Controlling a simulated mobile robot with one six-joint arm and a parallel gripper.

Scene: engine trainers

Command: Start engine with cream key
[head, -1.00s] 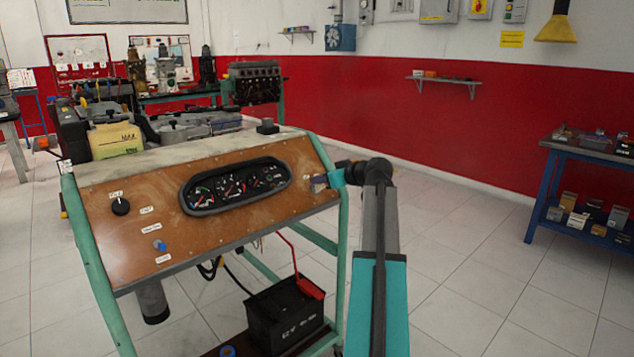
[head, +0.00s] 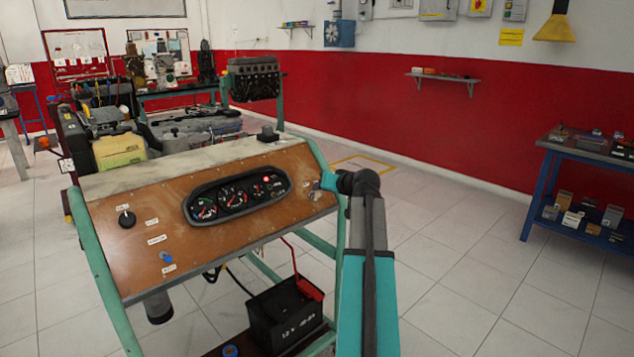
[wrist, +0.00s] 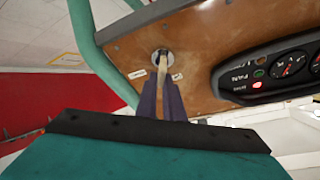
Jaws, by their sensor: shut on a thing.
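The cream key (wrist: 163,66) shows in the wrist view, its far end at the round metal ignition switch (wrist: 157,54) in the brown panel. My gripper (wrist: 165,90) is shut on the key, its two dark fingers close together on it. How deep the key sits is hard to tell. In the head view my gripper (head: 322,184) is at the right end of the panel (head: 240,240), where the key is too small to make out. The gauge cluster (head: 238,196) has a bright red lamp (head: 266,178) lit.
A black knob (head: 127,219) and a blue knob (head: 166,257) sit on the panel's left part. The trainer's green frame (head: 88,245) surrounds it, with a black battery (head: 285,312) below. A blue shelf table (head: 545,185) stands at the right; the floor between is clear.

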